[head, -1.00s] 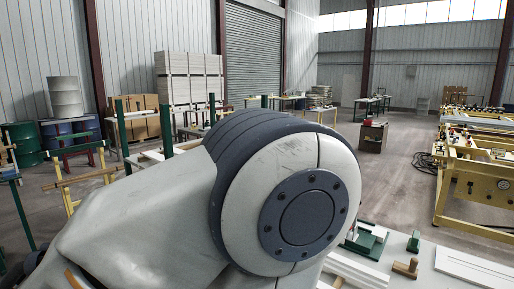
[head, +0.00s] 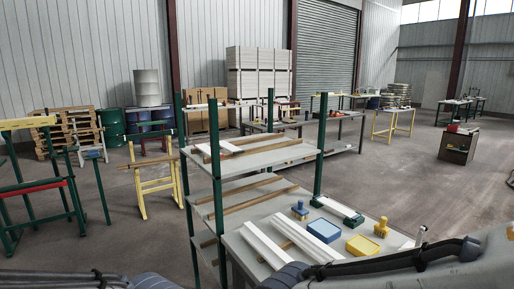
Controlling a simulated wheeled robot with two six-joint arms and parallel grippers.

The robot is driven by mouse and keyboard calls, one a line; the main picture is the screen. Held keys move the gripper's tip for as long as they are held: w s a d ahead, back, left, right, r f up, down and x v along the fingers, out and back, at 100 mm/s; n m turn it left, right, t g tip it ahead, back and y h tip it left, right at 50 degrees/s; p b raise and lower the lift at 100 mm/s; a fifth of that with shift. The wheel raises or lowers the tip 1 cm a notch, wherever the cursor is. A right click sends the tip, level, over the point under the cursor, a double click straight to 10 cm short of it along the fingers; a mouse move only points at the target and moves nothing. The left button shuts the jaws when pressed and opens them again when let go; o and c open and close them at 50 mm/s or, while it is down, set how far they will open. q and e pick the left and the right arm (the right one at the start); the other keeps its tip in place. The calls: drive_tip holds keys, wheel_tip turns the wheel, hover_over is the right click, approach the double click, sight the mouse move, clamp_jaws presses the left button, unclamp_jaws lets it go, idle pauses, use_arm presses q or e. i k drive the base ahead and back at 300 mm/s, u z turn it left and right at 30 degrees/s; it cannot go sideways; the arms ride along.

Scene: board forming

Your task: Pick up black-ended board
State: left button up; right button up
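I cannot make out a board with black ends. White boards (head: 257,243) lie on the front table part of a green-posted rack, with a second pair (head: 291,238) beside them. A short white board (head: 213,147) and thin brown boards (head: 265,142) lie on the rack's upper shelf. More brown boards (head: 247,200) lie on the shelf below. Their ends are too small or too covered to judge. Parts of my arms show at the bottom left and bottom right edges. Neither gripper is in view.
The rack's green posts (head: 216,165) stand up around its shelves. Blue and yellow blocks (head: 362,245) and a green-and-white tool (head: 336,207) sit on the front table. Yellow and green trestles (head: 152,183) stand to the left. The floor behind at right is mostly open.

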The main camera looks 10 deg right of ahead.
sight(230, 148)
drive_tip(key=z, duration=0.05)
drive_tip(key=k, duration=0.6)
drive_tip(key=u, duration=0.85)
drive_tip(key=i, duration=1.15)
drive_tip(key=u, duration=0.8)
drive_tip(key=i, duration=1.65)
drive_tip(key=z, duration=0.75)
drive_tip(key=i, duration=0.9)
drive_tip(key=z, duration=0.85)
